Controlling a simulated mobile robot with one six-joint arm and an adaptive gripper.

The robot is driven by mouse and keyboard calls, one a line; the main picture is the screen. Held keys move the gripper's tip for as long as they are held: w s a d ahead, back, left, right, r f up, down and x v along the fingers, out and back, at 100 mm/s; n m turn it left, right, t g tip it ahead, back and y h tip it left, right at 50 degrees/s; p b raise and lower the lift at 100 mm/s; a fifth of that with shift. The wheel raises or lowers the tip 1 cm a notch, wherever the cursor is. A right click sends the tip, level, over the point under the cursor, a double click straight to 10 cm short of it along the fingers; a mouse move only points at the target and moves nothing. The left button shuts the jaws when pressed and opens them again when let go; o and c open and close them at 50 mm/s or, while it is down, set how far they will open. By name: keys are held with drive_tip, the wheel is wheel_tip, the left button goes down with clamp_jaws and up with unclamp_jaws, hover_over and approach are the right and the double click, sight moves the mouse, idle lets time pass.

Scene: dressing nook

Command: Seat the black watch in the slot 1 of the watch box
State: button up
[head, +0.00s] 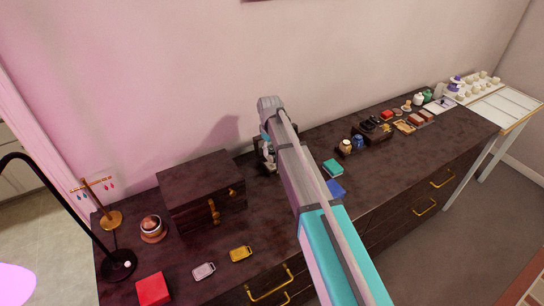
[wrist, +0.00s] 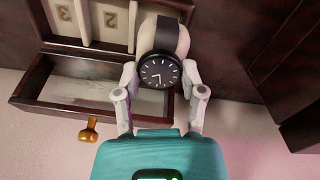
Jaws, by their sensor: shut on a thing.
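The black watch (wrist: 159,71) has a round dark dial and a black strap around a cream cushion (wrist: 165,38). My gripper (wrist: 160,80) is shut on it, one finger on each side, in the wrist view. The dark wooden watch box (wrist: 72,104) lies beneath, with cream slots marked 2 (wrist: 110,22) and 3 (wrist: 68,14). The watch is to the right of slot 2, over the box's right end. Slot 1's number is hidden, and I cannot tell whether the cushion touches the slot. In the head view my arm covers most of the box.
A large dark chest (head: 198,190) stands left of my arm on the dresser top (head: 300,135). Two tags, one pale (head: 203,271) and one yellow (head: 241,253), lie in front. A teal box (head: 333,168) and a blue box (head: 335,188) lie to the right.

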sight(271, 156)
drive_tip(key=shift+w+f+b, duration=0.45)
drive_tip(key=shift+f+b, duration=0.35)
drive_tip(key=shift+f, duration=0.05)
drive_tip(key=shift+f+b, duration=1.2)
drive_tip(key=shift+f+b, duration=0.5)
drive_tip(key=shift+b, duration=0.05)
drive_tip(key=o, duration=1.2)
drive_tip(key=shift+r, duration=0.15)
wheel_tip(271, 156, up, 13)
drive_tip(key=p, duration=1.3)
drive_tip(key=shift+s, duration=0.15)
drive_tip(key=shift+s, duration=0.1)
